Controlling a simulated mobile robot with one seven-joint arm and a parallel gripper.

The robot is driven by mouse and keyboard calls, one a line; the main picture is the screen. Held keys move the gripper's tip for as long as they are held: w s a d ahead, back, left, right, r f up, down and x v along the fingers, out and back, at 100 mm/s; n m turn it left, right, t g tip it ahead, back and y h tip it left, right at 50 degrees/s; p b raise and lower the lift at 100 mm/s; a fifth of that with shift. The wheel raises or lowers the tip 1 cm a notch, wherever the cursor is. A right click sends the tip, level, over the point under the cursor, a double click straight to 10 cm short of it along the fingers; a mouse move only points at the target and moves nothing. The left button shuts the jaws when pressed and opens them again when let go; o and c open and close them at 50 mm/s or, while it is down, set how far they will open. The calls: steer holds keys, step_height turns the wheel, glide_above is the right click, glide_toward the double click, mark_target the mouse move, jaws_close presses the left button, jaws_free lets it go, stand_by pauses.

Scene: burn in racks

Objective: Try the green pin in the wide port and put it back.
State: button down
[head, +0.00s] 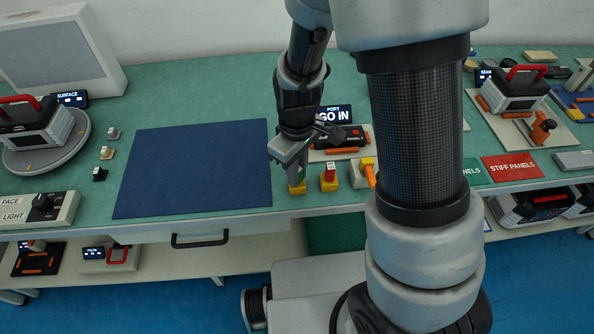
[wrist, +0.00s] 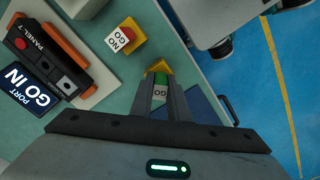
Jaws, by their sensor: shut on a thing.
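My gripper (wrist: 160,80) is shut on the green pin (wrist: 160,92), which has a white label reading GO. In the head view my gripper (head: 298,176) is low over the front of the bench, at a yellow holder (head: 297,189). In the wrist view the yellow holder (wrist: 159,67) is right at the fingertips; I cannot tell how deep the pin sits in it. The port panel (wrist: 45,62) has dark openings; I cannot tell which is the wide port. The port display (wrist: 28,90) reads PORT GO IN. It also shows in the head view (head: 335,114).
The red NO GO pin (wrist: 127,34) stands in its own yellow holder (wrist: 132,49) beside mine. An orange-handled item (head: 368,172) stands to the right. A blue mat (head: 195,170) lies clear at left. The bench's front edge and a drawer handle (head: 200,240) are close.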

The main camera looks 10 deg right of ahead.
steer(key=c, duration=1.6)
jaws_free()
step_height(320, 180, up, 18)
steer(key=f+p, duration=0.1)
steer(key=p, duration=0.2)
steer(key=s+d+r+m+t+p, duration=0.2)
steer(key=s+d+r+m+p, duration=0.1)
steer(key=r, duration=0.4)
steer(key=s+d+r+m+t+p, duration=0.1)
steer(key=s+d+r+m+p, duration=0.1)
steer(key=r, duration=0.5)
steer(key=s+d+r+m+t+p, duration=0.2)
steer(key=s+d+r+m+p, duration=0.1)
steer(key=s+r, duration=0.3)
steer(key=shift+d+r+m+t+p, duration=0.15)
steer(key=shift+d+r+m+p, duration=0.1)
steer(key=shift+r, duration=0.2)
steer(key=shift+d+r+m+t+p, duration=0.15)
steer(key=shift+r+m+p, duration=0.1)
steer(key=shift+r, duration=0.15)
